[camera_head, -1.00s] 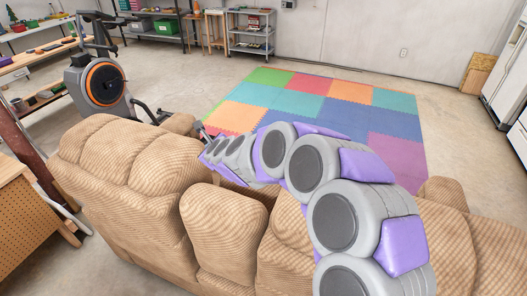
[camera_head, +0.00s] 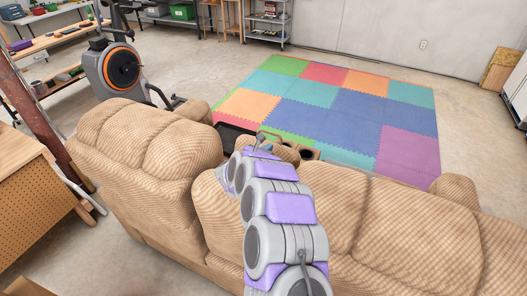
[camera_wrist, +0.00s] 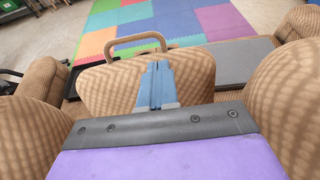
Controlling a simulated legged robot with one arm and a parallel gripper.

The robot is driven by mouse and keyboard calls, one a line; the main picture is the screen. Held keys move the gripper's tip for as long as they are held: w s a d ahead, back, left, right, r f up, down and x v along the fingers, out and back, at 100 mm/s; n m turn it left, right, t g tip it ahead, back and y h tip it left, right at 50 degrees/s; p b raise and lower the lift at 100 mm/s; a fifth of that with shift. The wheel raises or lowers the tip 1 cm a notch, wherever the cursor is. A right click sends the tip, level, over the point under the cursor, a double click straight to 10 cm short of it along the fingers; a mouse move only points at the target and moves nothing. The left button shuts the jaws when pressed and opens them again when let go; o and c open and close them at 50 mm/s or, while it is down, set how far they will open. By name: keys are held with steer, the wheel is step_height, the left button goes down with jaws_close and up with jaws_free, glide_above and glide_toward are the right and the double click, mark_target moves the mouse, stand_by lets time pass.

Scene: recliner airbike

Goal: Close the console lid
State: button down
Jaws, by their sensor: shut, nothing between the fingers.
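My gripper (camera_wrist: 157,85) shows in the wrist view as two blue fingers pressed together and empty. It is over a rounded tan padded piece (camera_wrist: 103,92) in the middle of the recliner, which looks like the raised console lid; its exact angle is unclear. A tan loop (camera_wrist: 137,40) rises just beyond the fingertips. In the head view, my gripper (camera_head: 262,148) reaches past the sofa's middle backrest to the console, near the cup holders (camera_head: 308,153). The tan piece (camera_head: 286,152) there is partly hidden by my arm. Contact cannot be told.
Tan recliner backs (camera_head: 150,150) stand left and right of the console. A dark tray (camera_head: 236,137) lies left of my gripper. A grey flat panel (camera_wrist: 238,60) is at right in the wrist view. Coloured foam mats (camera_head: 340,110) cover the floor beyond. An exercise bike (camera_head: 122,68) stands at left.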

mark_target(277, 146)
steer(key=x, duration=0.9)
steer(key=shift+w+f, duration=0.1)
steer(key=shift+w, duration=0.2)
steer(key=shift+w+d, duration=0.1)
steer(key=shift+d, duration=0.1)
